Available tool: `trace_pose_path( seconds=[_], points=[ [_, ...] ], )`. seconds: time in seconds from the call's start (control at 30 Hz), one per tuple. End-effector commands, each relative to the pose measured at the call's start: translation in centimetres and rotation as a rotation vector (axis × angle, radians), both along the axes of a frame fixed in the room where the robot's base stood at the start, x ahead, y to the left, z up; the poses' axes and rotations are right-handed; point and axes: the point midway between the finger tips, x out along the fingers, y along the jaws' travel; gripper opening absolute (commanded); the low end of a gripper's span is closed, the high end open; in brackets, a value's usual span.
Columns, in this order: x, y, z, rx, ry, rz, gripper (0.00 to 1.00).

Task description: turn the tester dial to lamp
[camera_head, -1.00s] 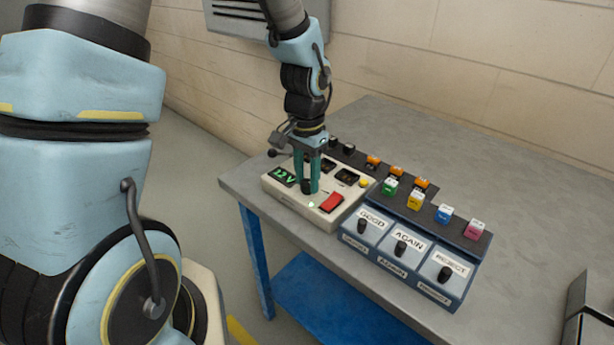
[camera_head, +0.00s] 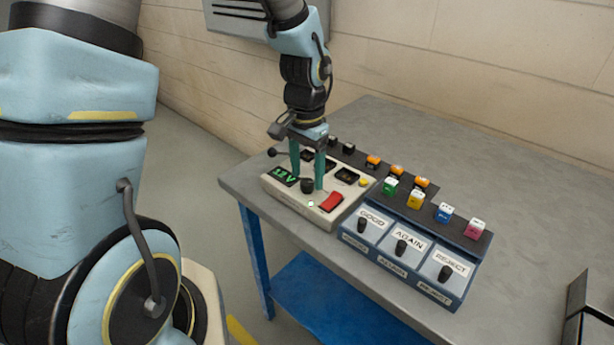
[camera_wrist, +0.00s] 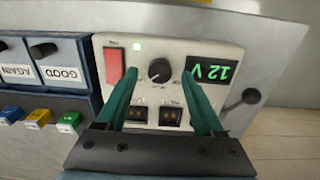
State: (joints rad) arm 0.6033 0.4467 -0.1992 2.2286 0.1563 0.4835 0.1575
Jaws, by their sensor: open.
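The tester (camera_head: 285,207) is a cream box at the left end of the bench. Its black round dial (camera_head: 307,186) sits between a green-lit display (camera_head: 284,176) reading 12 V and a red rocker switch (camera_head: 331,202). Any printed dial positions are too small to read. My gripper (camera_head: 308,182) is open, its teal fingers standing either side of the dial with gaps in the wrist view. Nothing is held.
A black-knobbed lever (camera_head: 272,152) stands at the tester's left side.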

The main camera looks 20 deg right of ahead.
Motion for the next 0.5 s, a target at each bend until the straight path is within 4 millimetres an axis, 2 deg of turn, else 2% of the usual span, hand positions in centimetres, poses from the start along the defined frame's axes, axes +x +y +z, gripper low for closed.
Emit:
trace_pose_path(
  seconds=[0.3, 0.5],
  points=[
    [0.2, 0.0, 6.1, -0.005, -0.006, 0.001, 0.69],
    [0.2, 0.0, 8.7, -0.003, -0.004, 0.001, 0.69]
  ],
)
